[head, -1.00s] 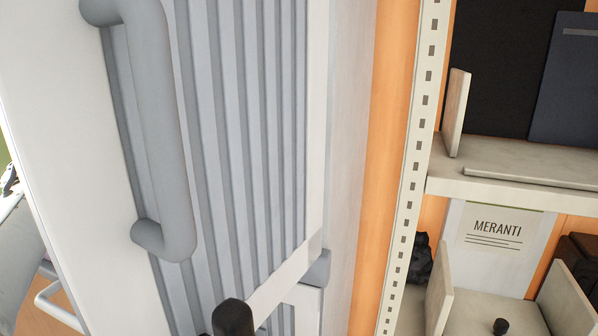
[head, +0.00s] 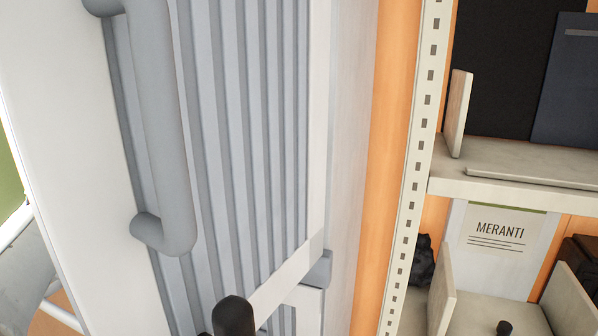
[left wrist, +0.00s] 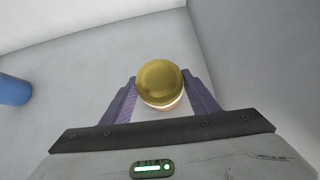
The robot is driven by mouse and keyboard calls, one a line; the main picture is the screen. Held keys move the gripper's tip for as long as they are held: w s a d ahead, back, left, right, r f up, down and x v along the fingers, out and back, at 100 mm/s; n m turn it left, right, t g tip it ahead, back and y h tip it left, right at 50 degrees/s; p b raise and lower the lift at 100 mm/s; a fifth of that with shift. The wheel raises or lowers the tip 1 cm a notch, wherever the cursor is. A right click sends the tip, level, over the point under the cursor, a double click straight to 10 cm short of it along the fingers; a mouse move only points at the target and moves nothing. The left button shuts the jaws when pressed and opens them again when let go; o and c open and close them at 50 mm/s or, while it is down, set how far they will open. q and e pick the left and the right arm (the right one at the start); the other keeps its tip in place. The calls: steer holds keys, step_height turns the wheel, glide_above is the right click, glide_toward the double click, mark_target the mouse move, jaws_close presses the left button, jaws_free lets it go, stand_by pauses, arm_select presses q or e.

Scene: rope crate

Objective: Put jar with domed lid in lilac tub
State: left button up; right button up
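The jar with a gold domed lid (left wrist: 160,80) shows in the left wrist view, seen from above its lid. A strip of its pale body shows below the lid. My left gripper (left wrist: 161,82) has a purple-grey finger on each side of the jar, with no clear gap between fingers and jar, so it looks shut on it. The jar's underside is hidden. No lilac tub shows in either view. My right gripper is not in view, and the head view shows neither gripper.
A blue cylinder (left wrist: 12,90) lies at the left of the wrist view, among pale walls and a pale surface. The head view shows a ribbed grey panel (head: 245,130) with a thick handle (head: 160,130), and right of it a shelf (head: 515,165) with a MERANTI card (head: 500,235).

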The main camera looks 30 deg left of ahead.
arm_select(q)
steer(key=shift+r, duration=0.1)
steer(key=shift+c, duration=0.7)
steer(key=shift+r+p, duration=1.75)
steer(key=shift+r, duration=0.8)
